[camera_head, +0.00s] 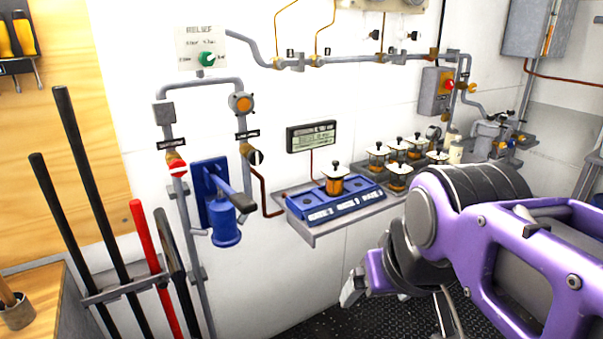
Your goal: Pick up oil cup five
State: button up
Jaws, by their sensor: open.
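Several oil cups, small glass jars of amber oil with white lids and black knobs, stand in a group (398,172) on the wall shelf right of centre. One more oil cup (335,184) sits on the blue scale unit (345,202). Any numbers on the cups are too small to read, so I cannot tell which is cup five. My gripper (362,284) is low, below the shelf and in front of it, apart from all the cups. It is open and points to the left; its far side is partly hidden by my purple arm. No cup shows in it.
The grey shelf (312,236) juts from the white wall. A blue hand pump (225,232) and pipes are to its left. A digital display (311,137) hangs above. Long bars (145,250) lean at lower left. My arm blocks the lower right.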

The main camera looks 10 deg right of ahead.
aim_at(334, 175)
jog(key=z, duration=0.15)
jog(key=i+l+u, duration=0.45)
jog(key=i+l, duration=0.3)
